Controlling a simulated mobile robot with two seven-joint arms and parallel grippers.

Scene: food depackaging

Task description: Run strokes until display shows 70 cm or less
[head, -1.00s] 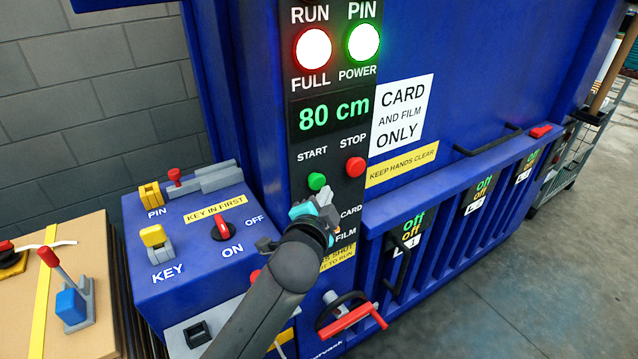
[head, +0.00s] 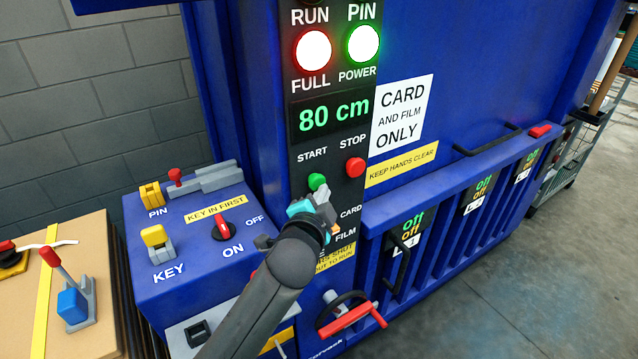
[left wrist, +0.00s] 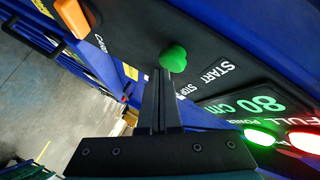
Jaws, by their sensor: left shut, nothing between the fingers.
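The display (head: 334,112) on the blue baler's black panel reads 80 cm in green, and it also shows in the left wrist view (left wrist: 240,105). The green START button (head: 317,181) sits below it, with the red STOP button (head: 355,167) to its right. My left gripper (head: 318,203) is shut and empty, just below the START button in the head view. In the left wrist view the shut fingers (left wrist: 161,80) point near the green button (left wrist: 173,58); I cannot tell whether they touch it. My right gripper is not in view.
The RUN/FULL lamp (head: 314,50) glows white with a red rim, the PIN/POWER lamp (head: 363,43) green. The red key switch (head: 223,228) is on the blue side box. A red-handled wheel (head: 346,318) and door bars lie lower right. Open floor (head: 530,290) is at right.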

